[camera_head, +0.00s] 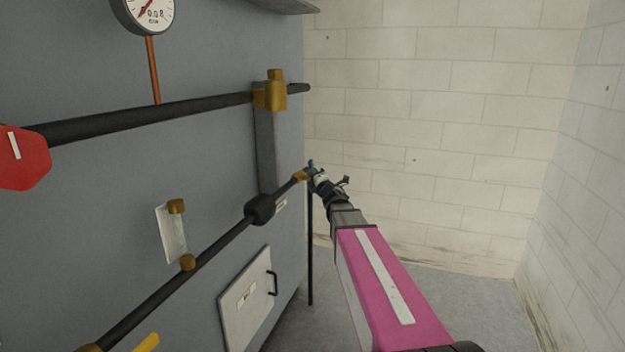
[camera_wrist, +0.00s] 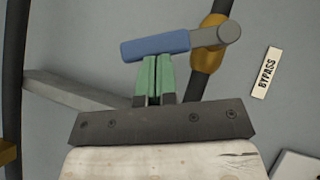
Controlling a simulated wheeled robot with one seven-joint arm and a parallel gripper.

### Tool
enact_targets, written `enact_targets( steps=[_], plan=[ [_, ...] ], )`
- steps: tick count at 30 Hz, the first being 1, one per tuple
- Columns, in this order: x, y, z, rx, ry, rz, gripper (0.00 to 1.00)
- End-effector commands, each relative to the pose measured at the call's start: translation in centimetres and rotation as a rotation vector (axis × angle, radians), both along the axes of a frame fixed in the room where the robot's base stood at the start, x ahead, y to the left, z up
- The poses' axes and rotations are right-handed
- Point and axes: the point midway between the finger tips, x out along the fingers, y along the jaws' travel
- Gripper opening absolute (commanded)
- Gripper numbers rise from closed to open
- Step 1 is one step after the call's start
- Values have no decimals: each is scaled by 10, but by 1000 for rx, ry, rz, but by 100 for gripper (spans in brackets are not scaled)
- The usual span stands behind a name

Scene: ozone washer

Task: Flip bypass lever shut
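The bypass lever has a blue handle (camera_wrist: 155,46) that lies roughly crosswise in the wrist view, joined to a grey pivot end (camera_wrist: 220,36) beside a brass valve body (camera_wrist: 206,65). A "BYPASS" label (camera_wrist: 265,73) is on the panel to the right. My gripper (camera_wrist: 154,62) has its two green fingers side by side with only a thin dark gap. Their tips are at the lower edge of the blue handle and partly hidden by it; I cannot tell whether they touch it. In the head view my gripper (camera_head: 312,173) is at the pipe's far end, beside a small blue spot.
A dark lower pipe (camera_head: 220,243) and an upper pipe (camera_head: 150,116) run along the grey washer panel (camera_head: 215,60). A red plate (camera_head: 22,158) and a gauge (camera_head: 145,12) are at left. A white hatch (camera_head: 245,300) is below. Open floor (camera_head: 470,300) lies right, before a block wall.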

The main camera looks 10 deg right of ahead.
Motion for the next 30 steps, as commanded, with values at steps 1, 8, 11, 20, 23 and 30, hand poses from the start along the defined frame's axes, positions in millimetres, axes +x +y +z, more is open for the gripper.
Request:
enact_targets(
  steps=[1, 8, 11, 20, 23, 30],
  plan=[
    [2, 0, 2, 10, 20, -1, 0],
    [8, -4, 8, 28, 48, 1, 0],
    [11, -5, 11, 27, 47, 1, 0],
    [20, -11, 19, 27, 47, 2, 0],
    [22, -12, 20, 26, 47, 2, 0],
    [25, -14, 22, 28, 47, 1, 0]
  ],
)
